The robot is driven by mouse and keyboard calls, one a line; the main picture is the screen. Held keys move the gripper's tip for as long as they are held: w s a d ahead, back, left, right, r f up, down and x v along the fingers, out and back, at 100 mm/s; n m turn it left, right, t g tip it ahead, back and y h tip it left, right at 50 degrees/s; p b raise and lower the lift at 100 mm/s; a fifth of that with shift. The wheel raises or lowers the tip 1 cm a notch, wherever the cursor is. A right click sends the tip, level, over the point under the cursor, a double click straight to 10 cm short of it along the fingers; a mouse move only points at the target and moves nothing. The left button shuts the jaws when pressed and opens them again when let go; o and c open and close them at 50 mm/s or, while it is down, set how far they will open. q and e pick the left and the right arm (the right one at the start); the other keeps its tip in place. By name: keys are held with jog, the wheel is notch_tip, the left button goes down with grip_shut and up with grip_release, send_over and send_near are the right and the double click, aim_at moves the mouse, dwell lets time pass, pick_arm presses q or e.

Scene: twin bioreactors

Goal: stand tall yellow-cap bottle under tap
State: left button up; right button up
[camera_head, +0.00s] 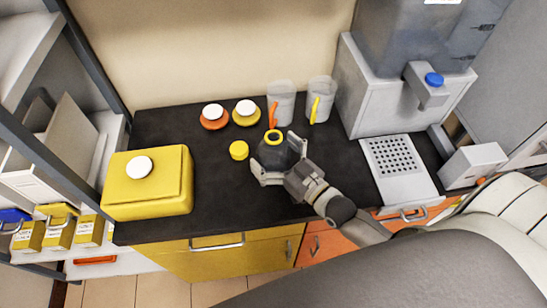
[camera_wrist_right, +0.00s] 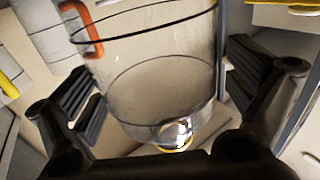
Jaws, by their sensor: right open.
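A dark-looking bottle with a yellow neck ring (camera_head: 272,138) stands on the black counter in the head view, its top open. A loose yellow cap (camera_head: 239,150) lies left of it. My right gripper (camera_head: 277,157) is open, with one finger on each side of the bottle; I cannot tell whether they touch it. In the right wrist view the spread fingers flank a yellow-ringed opening (camera_wrist_right: 174,146) low in the middle. The tap (camera_head: 429,88), with a blue button, is on the white dispenser at the right, above a drip grid (camera_head: 416,183). My left gripper is not in view.
Two clear jugs, with an orange handle (camera_head: 285,92) and a yellow handle (camera_head: 322,90), stand behind the bottle. An orange flask (camera_head: 214,124) and a yellow flask (camera_head: 246,119) have white caps. A yellow box (camera_head: 150,205) stands left. The counter between bottle and grid is mostly free.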

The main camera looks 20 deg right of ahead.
jog(key=c, duration=1.2)
jog(key=shift+r, duration=0.1)
jog(key=shift+c, duration=1.3)
